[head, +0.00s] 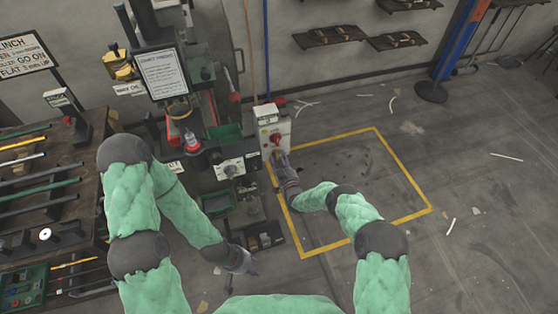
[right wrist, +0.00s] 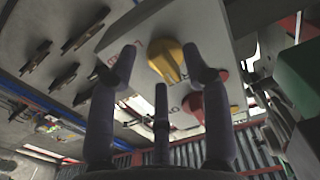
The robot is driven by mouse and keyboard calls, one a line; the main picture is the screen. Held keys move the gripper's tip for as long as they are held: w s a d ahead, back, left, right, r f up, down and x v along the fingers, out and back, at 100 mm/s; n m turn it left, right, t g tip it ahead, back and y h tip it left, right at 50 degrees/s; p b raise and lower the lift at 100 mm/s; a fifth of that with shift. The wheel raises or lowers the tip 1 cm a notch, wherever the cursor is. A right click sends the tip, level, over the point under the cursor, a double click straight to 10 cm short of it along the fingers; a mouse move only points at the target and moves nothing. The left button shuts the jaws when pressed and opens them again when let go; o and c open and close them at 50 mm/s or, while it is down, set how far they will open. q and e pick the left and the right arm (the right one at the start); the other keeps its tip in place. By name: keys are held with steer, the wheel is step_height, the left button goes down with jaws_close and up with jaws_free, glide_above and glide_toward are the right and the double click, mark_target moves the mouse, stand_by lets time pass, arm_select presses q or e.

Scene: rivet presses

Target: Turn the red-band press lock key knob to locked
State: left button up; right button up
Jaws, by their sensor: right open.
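The yellow lock key knob (right wrist: 167,60) sits on a pale panel (right wrist: 215,30) with partly hidden red lettering in the right wrist view. My right gripper (right wrist: 160,68) is open, its fingers spread on either side of the knob; I cannot tell whether they touch it. In the head view my right gripper (head: 280,158) is at the lower front of the white control box (head: 268,116), hiding the yellow knob. A red knob (head: 276,138) is above it on the box. The red-banded press (head: 190,142) stands to the left. My left gripper (head: 244,267) hangs low; its fingers are too small to read.
A second white box with a dark knob (head: 231,170) stands left of the control box. A rack of rods (head: 40,180) is at the left. Dark bins (head: 262,237) lie near my left gripper. Yellow floor tape (head: 404,172) outlines clear floor at the right.

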steer(key=shift+w+a, duration=0.15)
steer(key=shift+w, duration=0.25)
jaws_close()
